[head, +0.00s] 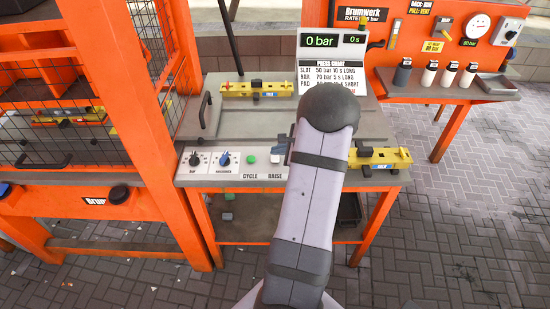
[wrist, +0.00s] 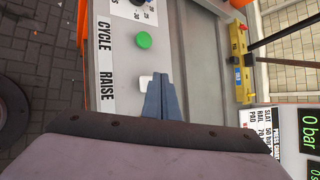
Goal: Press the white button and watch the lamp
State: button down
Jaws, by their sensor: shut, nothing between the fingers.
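The white button (head: 275,158) is on the pale control panel, above the RAISE label and right of the green button (head: 250,159). In the wrist view the white button (wrist: 145,82) is partly hidden by my gripper. My gripper (wrist: 161,80) is shut and empty, its blue-grey fingertips overlapping the button's edge in that view. I cannot tell whether they touch it. In the head view my arm hides most of the gripper. I cannot make out a lit lamp in either view.
Two dark knobs (head: 210,159) sit left of the green button. A yellow piece (head: 257,89) lies on the machine bed, and another yellow piece (head: 380,158) is at the right. The display (head: 320,41) reads 0 bar and 0 s. An orange post (head: 150,120) stands at the left.

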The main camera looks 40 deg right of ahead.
aim_at(278, 160)
jog(key=shift+f+b, duration=0.9)
jog(key=shift+b, duration=0.3)
dwell(0.9)
jog(key=shift+r, duration=0.15)
jog(key=shift+r+p, duration=0.6)
jog(key=shift+r, duration=0.25)
jog(key=shift+r+p, duration=1.8)
jog(key=shift+r, duration=0.6)
